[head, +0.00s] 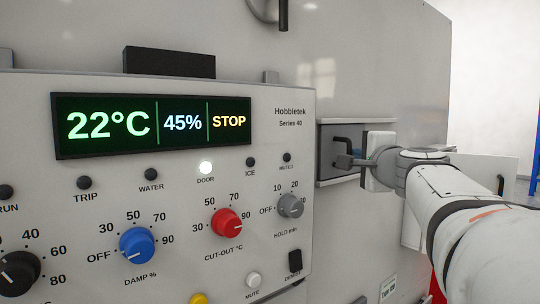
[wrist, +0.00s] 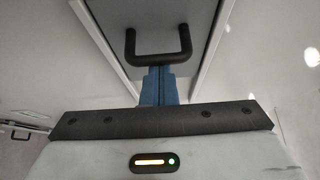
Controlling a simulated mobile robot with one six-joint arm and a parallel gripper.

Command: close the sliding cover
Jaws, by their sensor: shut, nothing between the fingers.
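The sliding cover (head: 328,168) is a grey panel in a pale frame on the chamber wall, right of the control panel. It carries a black bar handle (head: 341,141). In the wrist view the grey cover (wrist: 202,22) fills the top middle, with the U-shaped handle (wrist: 158,57) standing out from it. My gripper (head: 345,160) is in front of the cover, close to the handle. Its fingers (wrist: 158,82) are shut together and empty, at the handle's bar in the wrist view. Whether they touch it I cannot tell. My gripper's body hides the cover's right part in the head view.
The control panel (head: 150,200) with knobs and a lit display (head: 152,122) fills the left. The lamp marked DOOR (head: 205,168) is lit white. A white panel (head: 482,178) with a dark handle is behind my arm at right. Free space lies beyond the chamber's right edge.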

